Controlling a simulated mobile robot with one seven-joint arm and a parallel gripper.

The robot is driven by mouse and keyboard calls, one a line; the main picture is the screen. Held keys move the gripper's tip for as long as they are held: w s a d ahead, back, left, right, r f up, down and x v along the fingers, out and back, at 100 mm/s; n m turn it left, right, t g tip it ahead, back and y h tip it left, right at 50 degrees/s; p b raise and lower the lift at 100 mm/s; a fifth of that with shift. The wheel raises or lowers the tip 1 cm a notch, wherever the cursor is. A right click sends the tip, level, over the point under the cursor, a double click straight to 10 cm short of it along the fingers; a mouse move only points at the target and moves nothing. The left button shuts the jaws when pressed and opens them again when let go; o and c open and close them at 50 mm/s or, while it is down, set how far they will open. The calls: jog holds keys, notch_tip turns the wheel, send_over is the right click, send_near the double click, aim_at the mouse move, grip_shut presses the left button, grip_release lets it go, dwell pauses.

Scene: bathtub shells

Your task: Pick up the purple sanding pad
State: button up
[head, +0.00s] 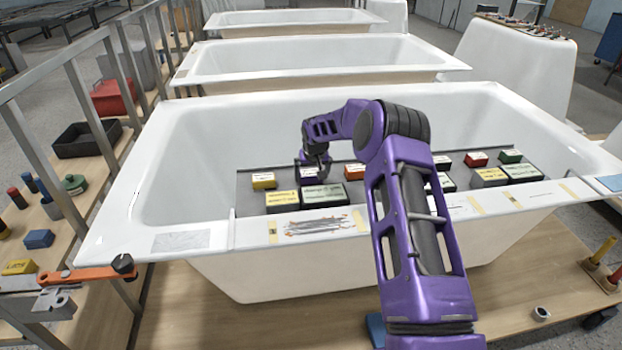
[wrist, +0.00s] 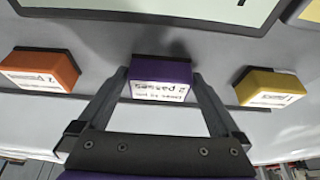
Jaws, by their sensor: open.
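The purple sanding pad (wrist: 162,74) has a white label reading "2 passes" and sits centred in the wrist view. My gripper (wrist: 161,84) is open, with one finger on each side of the pad; I cannot tell whether either finger touches it. In the head view my gripper (head: 320,170) reaches down inside the nearest tub, and the pad (head: 309,172) shows only in part beside it. The pad rests on a grey board in the tub.
An orange pad (wrist: 40,68) and a yellow pad (wrist: 268,86) flank the purple one with gaps. A larger green block (head: 324,193) lies close by. Several other coloured pads share the board.

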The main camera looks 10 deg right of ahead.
aim_at(312, 174)
jog(key=c, duration=1.1)
notch_tip(312, 174, up, 10)
jog(key=shift+r+p, duration=0.1)
jog(key=shift+p, duration=0.6)
